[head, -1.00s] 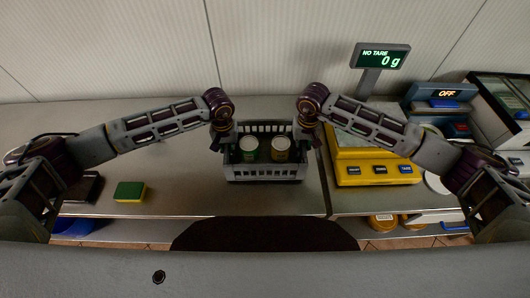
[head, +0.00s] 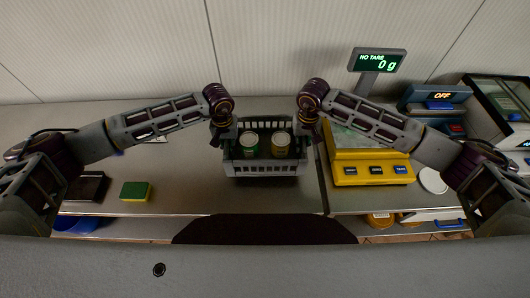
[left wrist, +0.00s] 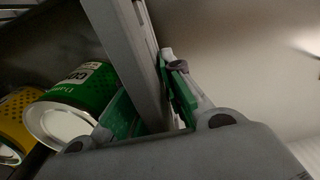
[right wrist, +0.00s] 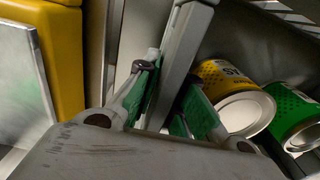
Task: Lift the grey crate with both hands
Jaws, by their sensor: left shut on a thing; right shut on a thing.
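The grey crate (head: 265,170) is in the middle of the head view, level, over the counter. It holds a green can (head: 249,141) and a yellow can (head: 280,143), both upright. My left gripper (head: 222,138) is shut on the crate's left wall, with its green pads on either side of the wall (left wrist: 132,60) in the left wrist view. My right gripper (head: 309,138) is shut on the right wall, which also shows between its pads in the right wrist view (right wrist: 182,60). Any gap under the crate is hard to make out.
A yellow scale (head: 372,172) stands close to the right of the crate. A green and yellow sponge (head: 135,191) lies to the left. The counter (head: 190,185) is clear between sponge and crate. A wall is behind.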

